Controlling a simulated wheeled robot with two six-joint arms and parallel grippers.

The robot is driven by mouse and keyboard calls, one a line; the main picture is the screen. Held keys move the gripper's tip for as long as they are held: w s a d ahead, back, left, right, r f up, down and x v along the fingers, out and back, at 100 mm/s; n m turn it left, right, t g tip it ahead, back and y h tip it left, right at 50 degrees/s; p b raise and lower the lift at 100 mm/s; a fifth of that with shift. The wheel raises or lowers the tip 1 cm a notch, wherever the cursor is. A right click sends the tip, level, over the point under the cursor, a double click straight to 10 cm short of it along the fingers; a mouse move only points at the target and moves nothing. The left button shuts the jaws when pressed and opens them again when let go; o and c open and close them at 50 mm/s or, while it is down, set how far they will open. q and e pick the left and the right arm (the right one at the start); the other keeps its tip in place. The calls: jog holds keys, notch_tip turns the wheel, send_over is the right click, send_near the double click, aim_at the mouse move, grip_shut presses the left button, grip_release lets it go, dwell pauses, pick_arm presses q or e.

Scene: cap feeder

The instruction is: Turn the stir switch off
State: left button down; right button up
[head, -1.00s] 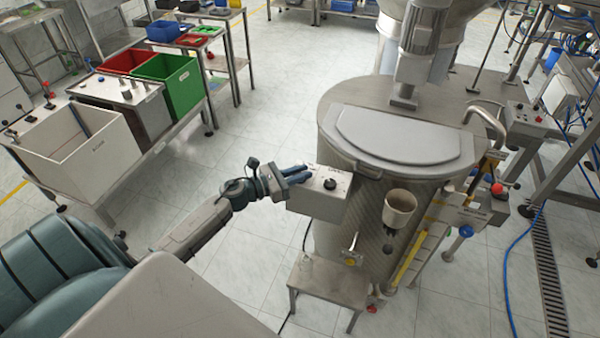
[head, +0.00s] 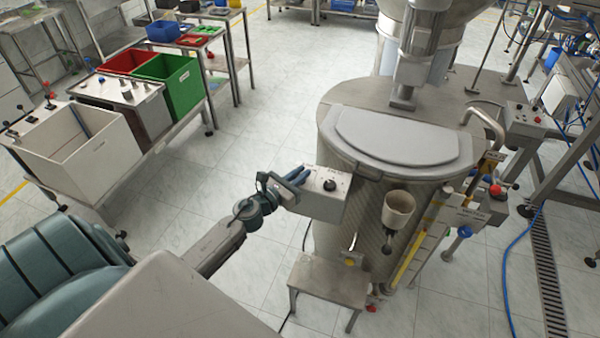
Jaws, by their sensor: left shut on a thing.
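A grey control box (head: 322,207) is fixed to the near left side of a large steel tank (head: 350,150). A black knob (head: 330,185) stands on its top face. My left gripper (head: 301,174) is at the left end of that top face, with its blue fingers closed over a small control there. The fingers hide that control, so I cannot see its position. The labels on the box are too small to read. My right gripper is not in view.
A pale cup (head: 398,208) sticks out from the tank front. A small steel step (head: 327,281) stands below the box. A bench with a white bin (head: 62,160), red bin and green bin (head: 182,90) is at left. The floor between is clear.

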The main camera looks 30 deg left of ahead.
pick_arm(q)
jog(key=shift+n+y+p, duration=0.4)
jog(key=shift+n+y, duration=0.8)
jog(key=shift+y, duration=0.7)
jog(key=shift+n+y, duration=0.5)
jog(key=shift+y, duration=0.3)
jog(key=n+y, duration=0.1)
jog(key=y, duration=0.1)
jog(key=shift+n+g+y, duration=0.3)
jog(key=shift+n, duration=0.1)
jog(key=n+g+y, duration=0.1)
jog(key=n+y, duration=0.1)
jog(key=n+g+y+b, duration=0.1)
jog(key=y, duration=0.2)
jog(key=shift+n+g, duration=0.3)
jog(key=shift+n, duration=0.1)
jog(key=shift+n+g+y, duration=0.6)
jog(key=shift+y, duration=0.6)
jog(key=c, duration=1.5)
grip_release()
jog(key=shift+o, duration=0.2)
